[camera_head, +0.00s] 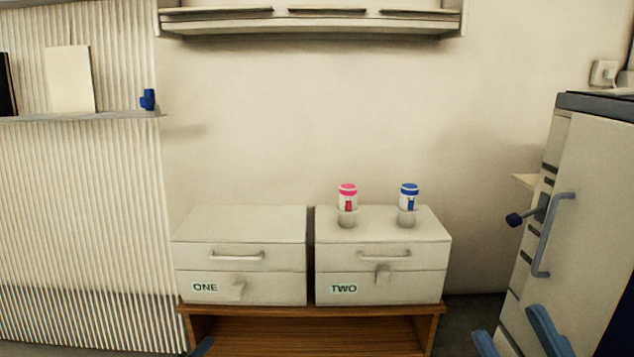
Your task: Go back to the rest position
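My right gripper (516,338) shows at the bottom right edge. Its two blue fingers stand apart with nothing visible between them. It is in front of the tall cabinet at the right, clear of the boxes. A small dark blue tip, likely my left gripper (203,347), shows at the bottom edge in front of the wooden stand; too little of it shows to tell its state. The box marked ONE (240,226) and the box marked TWO (425,231) stand side by side with their lids shut. A pink-capped container (348,192) and a blue-capped container (409,192) stand upright on box TWO.
The wooden stand (310,325) carries both boxes. A tall grey cabinet (590,190) with a blue-grey handle (547,235) is at the right. A shelf (100,116) at the left holds a pale panel and a small blue item (148,100). The top of box ONE is clear.

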